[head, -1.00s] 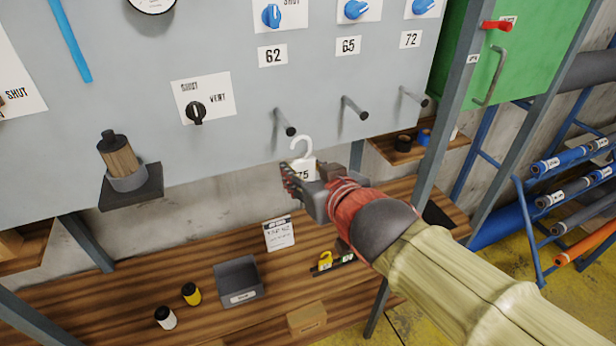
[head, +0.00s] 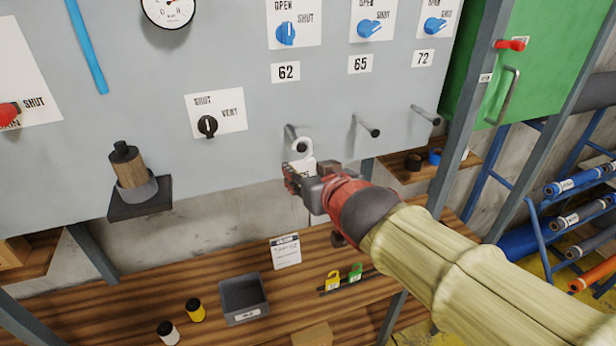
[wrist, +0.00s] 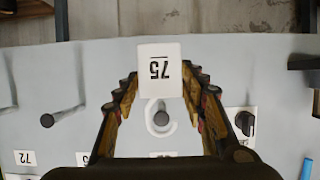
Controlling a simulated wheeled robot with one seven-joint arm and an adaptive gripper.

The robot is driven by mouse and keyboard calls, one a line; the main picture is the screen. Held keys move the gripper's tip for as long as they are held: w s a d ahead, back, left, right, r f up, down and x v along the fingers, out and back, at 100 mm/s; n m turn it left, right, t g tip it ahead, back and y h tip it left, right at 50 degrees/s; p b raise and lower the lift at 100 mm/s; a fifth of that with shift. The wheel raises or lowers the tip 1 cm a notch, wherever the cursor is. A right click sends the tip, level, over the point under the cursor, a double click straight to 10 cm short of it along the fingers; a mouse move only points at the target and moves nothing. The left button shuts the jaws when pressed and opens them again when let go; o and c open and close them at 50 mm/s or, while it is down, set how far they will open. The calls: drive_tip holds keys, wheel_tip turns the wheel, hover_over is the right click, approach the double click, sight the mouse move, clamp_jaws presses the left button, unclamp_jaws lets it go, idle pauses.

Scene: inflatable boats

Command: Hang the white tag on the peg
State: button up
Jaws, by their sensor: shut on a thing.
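The tag's hook is right at the left grey peg (head: 291,131), which sticks out of the grey panel below the 62 label. That peg also shows in the wrist view (wrist: 160,118). I cannot tell whether the hook is around the peg or only in front of it.
Two more bare pegs, the middle one (head: 366,127) and the right one (head: 426,115), stand to the right. A black knob (head: 207,125) is on the left. The wooden bench (head: 130,300) below holds a grey bin (head: 243,298), a yellow tag (head: 333,281) and a green tag (head: 355,272).

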drive_tip(key=shift+w+a, duration=0.25)
drive_tip(key=shift+w, duration=0.6)
drive_tip(key=shift+f+b, duration=0.3)
drive_tip(key=shift+b, duration=0.15)
drive_tip(key=o, duration=1.1)
drive_tip(key=shift+s+r, duration=0.1)
drive_tip(key=shift+s, duration=0.05)
